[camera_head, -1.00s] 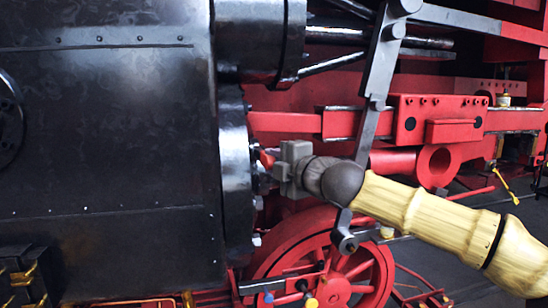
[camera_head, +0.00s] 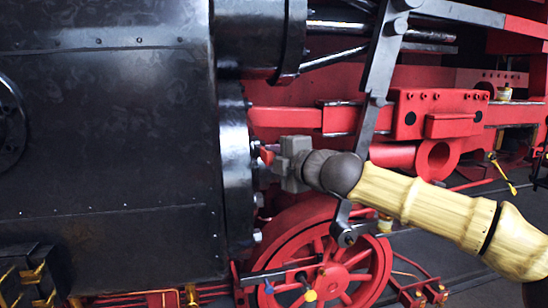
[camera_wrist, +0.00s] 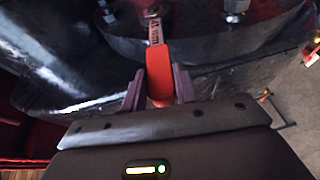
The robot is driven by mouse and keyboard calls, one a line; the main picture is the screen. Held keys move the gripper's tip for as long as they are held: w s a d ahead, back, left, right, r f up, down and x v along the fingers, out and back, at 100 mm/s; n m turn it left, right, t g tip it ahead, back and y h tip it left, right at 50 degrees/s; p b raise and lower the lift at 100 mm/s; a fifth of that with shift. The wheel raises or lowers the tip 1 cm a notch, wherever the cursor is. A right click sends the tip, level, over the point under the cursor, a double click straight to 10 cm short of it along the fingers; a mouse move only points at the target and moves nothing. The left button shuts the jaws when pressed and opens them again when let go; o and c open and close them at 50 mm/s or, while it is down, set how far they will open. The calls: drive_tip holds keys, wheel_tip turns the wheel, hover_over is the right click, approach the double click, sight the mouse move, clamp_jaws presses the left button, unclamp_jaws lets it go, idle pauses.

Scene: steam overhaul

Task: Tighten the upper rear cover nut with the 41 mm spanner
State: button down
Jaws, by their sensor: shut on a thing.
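The spanner has a red grip (camera_wrist: 158,72) and a steel shank (camera_wrist: 155,32) with dark markings. My gripper (camera_wrist: 158,88) is shut on the red grip. The spanner's head end is at the top edge of the wrist view, at or close to a cover nut (camera_wrist: 151,12); I cannot tell if it is seated. In the head view my gripper (camera_head: 272,164) is beside the rear cover flange (camera_head: 236,165), with a bit of the red grip (camera_head: 266,156) showing. The spanner's head is hidden there.
Another nut (camera_wrist: 234,14) shows to the right in the wrist view. Lower nuts (camera_head: 257,236) sit on the flange below my gripper. A grey link (camera_head: 378,85) hangs close behind my wrist. A red wheel (camera_head: 325,265) is below, and a red crosshead bar (camera_head: 285,118) above.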

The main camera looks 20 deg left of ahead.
drive_tip(key=shift+r+p, duration=0.55)
drive_tip(key=shift+p, duration=0.35)
drive_tip(key=shift+w+a+r+p, duration=0.1)
drive_tip(key=shift+r+p, duration=0.1)
drive_tip(key=shift+p, duration=0.65)
drive_tip(key=shift+w+r+g+h+p, duration=0.1)
drive_tip(key=shift+r+g+h+p, duration=0.35)
drive_tip(key=shift+p, duration=0.65)
drive_tip(key=shift+f, duration=0.1)
drive_tip(key=f+b, duration=0.1)
drive_tip(key=b, duration=0.1)
drive_tip(key=shift+t+b, duration=0.25)
drive_tip(key=shift+b, duration=0.1)
drive_tip(key=f+y+b, duration=0.1)
drive_tip(key=b, duration=0.3)
drive_tip(key=shift+s, duration=0.2)
drive_tip(key=shift+r, duration=0.1)
